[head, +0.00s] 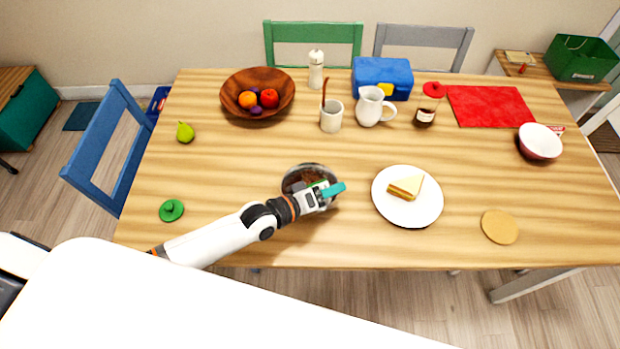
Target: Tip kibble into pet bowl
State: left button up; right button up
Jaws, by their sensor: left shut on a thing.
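The pet bowl (287,185), round and grey, stands on the wooden table left of centre. Brown kibble (312,174) shows inside it. My left gripper (322,193) reaches in from the left over the bowl's near right side and covers part of it. It is shut on a teal thing (334,189), which sticks out to the right over the bowl's rim. Its shape is too small and too covered to tell. My right gripper is not in view.
A plate (424,212) with a sandwich (406,188) is to the right. A green lid (171,210) lies left. A mug (331,117), jug (370,107) and wooden fruit bowl (232,87) stand behind. The table (250,160) is clear between the lid and the bowl.

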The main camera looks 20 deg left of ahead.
pick_arm(q)
jog(key=shift+f+m+b, duration=0.3)
jog(key=shift+f+m, duration=0.25)
jog(key=shift+m, duration=0.05)
notch_tip(320, 180, up, 2)
jog(key=shift+w+a+r+m+t+y+p, duration=0.15)
jog(key=shift+m+t+y+p, duration=0.25)
jog(key=shift+p, duration=0.7)
jog(key=shift+f+m+t, duration=0.25)
jog(key=shift+m+t, duration=0.15)
jog(key=shift+m, duration=0.3)
jog(key=shift+s+d+m+t, duration=0.3)
jog(key=shift+m, duration=0.3)
jog(key=shift+s+d+f+m+b, duration=0.1)
jog(key=shift+s+d+m+b, duration=0.2)
jog(key=shift+m, duration=0.2)
jog(key=m+b, duration=0.1)
jog(key=s+d+m+t, duration=0.1)
jog(key=m, duration=0.1)
jog(key=shift+f+t+b, duration=0.2)
jog(key=shift+t+b, duration=0.1)
jog(key=shift+b, duration=0.05)
jog(key=shift+r+m+h+b, duration=0.1)
jog(key=shift+m+h+b, duration=0.25)
jog(key=shift+m, duration=0.45)
